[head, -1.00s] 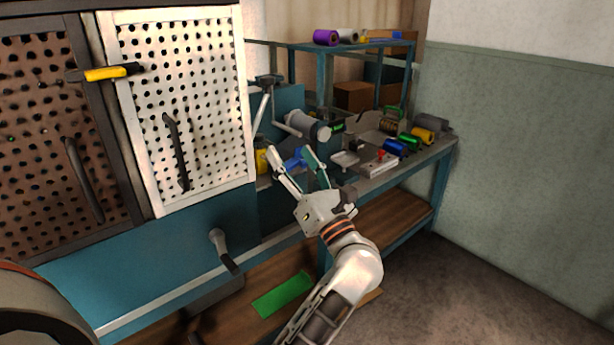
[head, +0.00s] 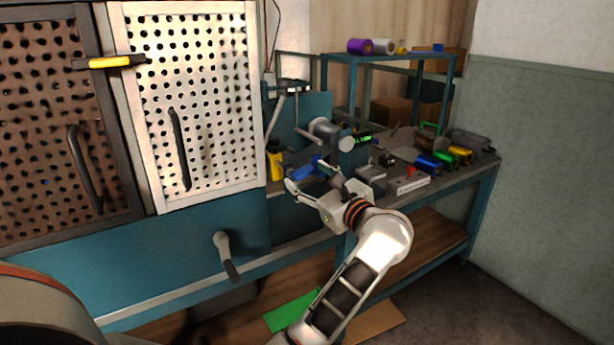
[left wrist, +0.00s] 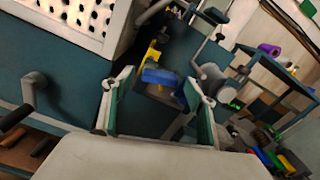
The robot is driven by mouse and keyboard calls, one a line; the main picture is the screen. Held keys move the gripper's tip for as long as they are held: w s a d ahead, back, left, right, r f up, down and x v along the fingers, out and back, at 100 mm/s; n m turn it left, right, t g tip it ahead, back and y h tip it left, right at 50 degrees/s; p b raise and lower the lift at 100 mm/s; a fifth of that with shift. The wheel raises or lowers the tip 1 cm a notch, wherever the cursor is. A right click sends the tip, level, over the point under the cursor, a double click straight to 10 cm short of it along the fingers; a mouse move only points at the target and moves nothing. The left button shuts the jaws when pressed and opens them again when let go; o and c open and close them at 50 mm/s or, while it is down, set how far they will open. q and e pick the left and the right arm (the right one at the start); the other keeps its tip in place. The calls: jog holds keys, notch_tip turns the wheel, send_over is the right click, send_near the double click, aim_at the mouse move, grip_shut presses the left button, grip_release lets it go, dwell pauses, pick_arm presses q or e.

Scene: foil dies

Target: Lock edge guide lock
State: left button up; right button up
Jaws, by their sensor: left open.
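My left gripper (head: 307,175) is open and empty, reaching toward the machine on the workbench. A blue part (head: 308,168) lies just beyond its fingertips in the head view. In the left wrist view the blue part (left wrist: 161,78) shows between the two spread fingers (left wrist: 155,105), with a gap on each side. A yellow piece (head: 274,164) stands left of the blue part; it also shows in the left wrist view (left wrist: 151,54). I cannot tell for sure which piece is the edge guide lock. My right gripper is not in view.
A grey cylinder (head: 328,133) on the machine stands above the blue part. A perforated white cabinet door (head: 200,100) is at left. A grey lever (head: 226,254) sticks out from the bench front. Coloured foil rolls (head: 445,157) lie at the bench's right.

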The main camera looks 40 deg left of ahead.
pick_arm(q)
jog(key=shift+x, duration=0.8)
